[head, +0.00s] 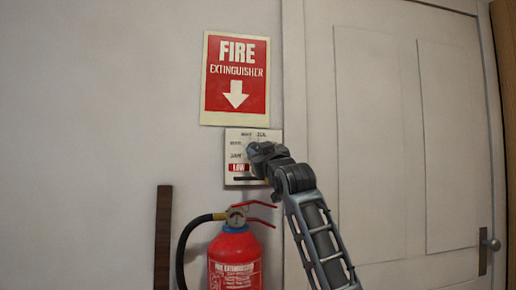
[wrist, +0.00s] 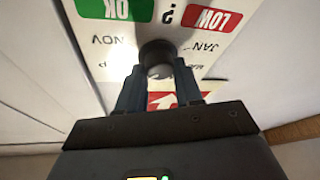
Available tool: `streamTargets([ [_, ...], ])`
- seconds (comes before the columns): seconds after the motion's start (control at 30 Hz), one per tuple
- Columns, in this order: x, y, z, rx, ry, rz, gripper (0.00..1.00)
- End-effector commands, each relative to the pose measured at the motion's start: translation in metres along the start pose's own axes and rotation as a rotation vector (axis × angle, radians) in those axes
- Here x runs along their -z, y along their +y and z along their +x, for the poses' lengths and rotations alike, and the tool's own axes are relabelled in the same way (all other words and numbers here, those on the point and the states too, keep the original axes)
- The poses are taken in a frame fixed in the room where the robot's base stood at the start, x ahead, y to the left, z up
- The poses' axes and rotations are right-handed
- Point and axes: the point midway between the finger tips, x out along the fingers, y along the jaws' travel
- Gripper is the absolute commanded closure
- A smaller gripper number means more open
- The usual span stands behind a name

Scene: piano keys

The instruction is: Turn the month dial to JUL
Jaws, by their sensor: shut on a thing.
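The month dial panel (head: 232,172) is a small pale plate on the wall below the fire sign, with month labels around its upper part and a red LOW patch at lower left. My gripper (head: 254,150) covers its middle and right side. The wrist view shows the panel (wrist: 187,30) upside down, with NOV, JAN, a green OK patch and a red LOW patch readable. The dial (wrist: 158,54) is a dark round knob there, held between the two fingers of my gripper (wrist: 157,72). I cannot see which month it points to.
The red fire sign (head: 236,78) hangs just above the panel. A red extinguisher (head: 234,255) with a black hose stands just below. A pale door (head: 400,150) with a handle (head: 489,242) is at right. A dark wood strip (head: 163,235) is at left.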

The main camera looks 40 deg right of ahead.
Motion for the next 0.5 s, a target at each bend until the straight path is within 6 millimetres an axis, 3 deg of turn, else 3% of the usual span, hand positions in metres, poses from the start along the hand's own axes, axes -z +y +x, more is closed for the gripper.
streamTargets([
  [0.5, 0.0010, 0.0008, 0.0001, 0.115, -0.015, -0.274, 0.96],
])
